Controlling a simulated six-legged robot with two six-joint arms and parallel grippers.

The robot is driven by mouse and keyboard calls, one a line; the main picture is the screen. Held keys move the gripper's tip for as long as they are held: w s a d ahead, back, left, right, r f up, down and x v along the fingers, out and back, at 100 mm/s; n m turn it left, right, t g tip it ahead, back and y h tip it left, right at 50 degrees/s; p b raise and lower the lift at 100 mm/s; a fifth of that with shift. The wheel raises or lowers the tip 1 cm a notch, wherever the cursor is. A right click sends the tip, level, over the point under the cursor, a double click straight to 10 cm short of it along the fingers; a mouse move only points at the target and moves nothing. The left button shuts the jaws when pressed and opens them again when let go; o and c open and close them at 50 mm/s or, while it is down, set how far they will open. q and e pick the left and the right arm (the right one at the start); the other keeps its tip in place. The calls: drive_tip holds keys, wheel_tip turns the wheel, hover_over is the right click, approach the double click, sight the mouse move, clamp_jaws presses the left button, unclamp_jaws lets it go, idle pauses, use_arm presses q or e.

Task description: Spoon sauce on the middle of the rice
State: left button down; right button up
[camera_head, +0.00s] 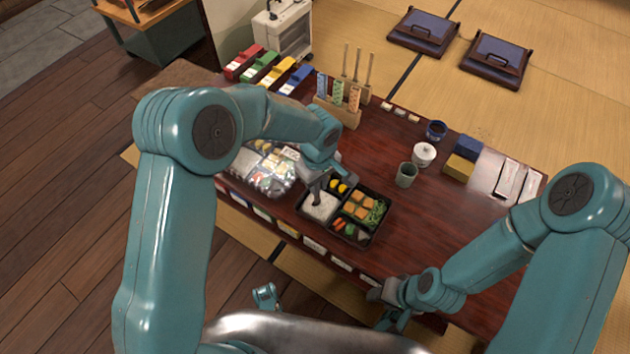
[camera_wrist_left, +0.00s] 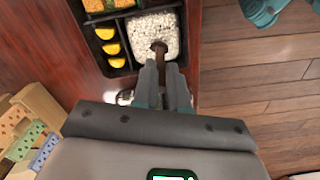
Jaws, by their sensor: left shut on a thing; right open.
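A black lunch box (camera_head: 383,199) lies on the dark red table with white rice (camera_head: 320,207) in its left compartment. The rice also shows in the left wrist view (camera_wrist_left: 145,30), beside yellow slices. My left gripper (camera_head: 317,183) is shut on a brown spoon (camera_wrist_left: 158,47), directly above the rice. The spoon's end points down at the middle of the rice; I cannot tell whether it touches. Any sauce on it is too small to tell from the brown spoon. My right gripper (camera_head: 387,301) is open and empty at the table's front edge.
Other compartments hold orange pieces (camera_head: 361,206) and greens. A green cup (camera_head: 406,175), a white lidded pot (camera_head: 424,154) and a dark blue cup (camera_head: 436,130) stand to the right. A wooden rack (camera_head: 338,112) stands behind. Clear-wrapped food (camera_head: 268,175) lies left.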

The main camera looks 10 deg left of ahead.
use_arm(q)
drive_tip(key=shift+s+d, duration=0.25)
drive_tip(key=shift+d, duration=0.4)
drive_tip(key=shift+d, duration=0.15)
drive_tip(key=shift+s+d+f+b, duration=0.1)
drive_tip(key=shift+s+d+b, duration=0.2)
drive_tip(key=shift+d, duration=0.15)
drive_tip(key=shift+s+d+b, duration=0.15)
drive_tip(key=shift+d+b, duration=0.1)
drive_tip(key=shift+d, duration=0.2)
drive_tip(key=shift+w, duration=0.3)
drive_tip(key=shift+w+d, duration=0.15)
drive_tip(key=shift+w, duration=0.05)
idle(0.3)
drive_tip(key=shift+w+a+b, duration=0.15)
drive_tip(key=shift+w+a, duration=0.05)
drive_tip(key=shift+a, duration=0.35)
drive_tip(key=shift+w+a+b, duration=0.15)
drive_tip(key=shift+a, duration=0.35)
drive_tip(key=shift+a, duration=0.1)
